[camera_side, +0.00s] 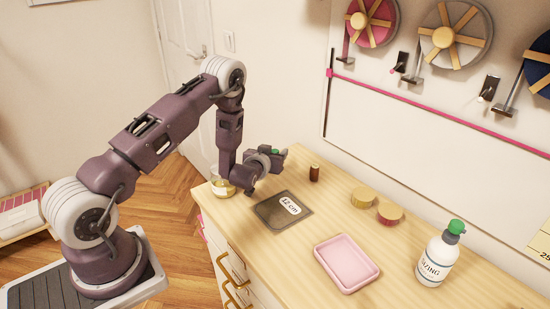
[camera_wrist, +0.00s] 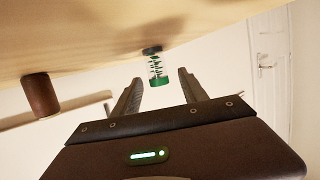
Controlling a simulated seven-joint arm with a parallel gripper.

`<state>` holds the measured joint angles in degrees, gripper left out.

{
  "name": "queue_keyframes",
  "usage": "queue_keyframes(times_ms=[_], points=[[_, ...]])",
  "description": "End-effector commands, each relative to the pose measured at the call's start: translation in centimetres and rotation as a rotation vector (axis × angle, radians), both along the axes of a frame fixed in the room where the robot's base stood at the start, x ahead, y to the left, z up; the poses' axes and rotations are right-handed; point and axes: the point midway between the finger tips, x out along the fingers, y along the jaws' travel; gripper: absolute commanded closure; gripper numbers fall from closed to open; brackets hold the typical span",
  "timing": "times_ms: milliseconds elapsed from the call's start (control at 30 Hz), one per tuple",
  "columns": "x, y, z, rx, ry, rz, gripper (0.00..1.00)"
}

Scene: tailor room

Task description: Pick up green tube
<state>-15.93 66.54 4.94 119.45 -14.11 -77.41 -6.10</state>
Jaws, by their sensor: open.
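The green tube (camera_wrist: 155,66) shows in the wrist view as a small clear cylinder with a green end, a dark end and dark green coils inside. Its dark end meets the wooden table, which fills the top of this tilted picture. My gripper (camera_wrist: 160,77) is open, with one finger on each side of the tube's line. The tube appears just past the fingertips, and I see no contact. In the side view my gripper (camera_side: 250,186) is low over the table's far left part. I cannot make out the tube there.
A brown spool (camera_side: 314,173) stands close to my gripper. A glass jar (camera_side: 222,187) is by the table's left edge. A dark plate (camera_side: 283,211) with a "12 cm" label, a pink tray (camera_side: 346,262), two round tins (camera_side: 363,197) and a white bottle (camera_side: 438,260) are nearer.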

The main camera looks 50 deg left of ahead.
Motion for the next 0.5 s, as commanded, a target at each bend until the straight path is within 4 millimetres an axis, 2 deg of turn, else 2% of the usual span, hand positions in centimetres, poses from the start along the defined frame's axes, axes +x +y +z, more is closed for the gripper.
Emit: queue_keyframes(times_ms=[100,267,367,500], points=[[0.76,0.48,-0.24,0.000,-0.001,-0.001,0.49],[0.77,0.46,-0.25,0.000,0.001,-0.001,0.49],[0.77,0.45,-0.24,-0.001,0.001,-0.001,0.65],[0.75,0.44,-0.24,-0.001,0.001,-0.001,0.93]])
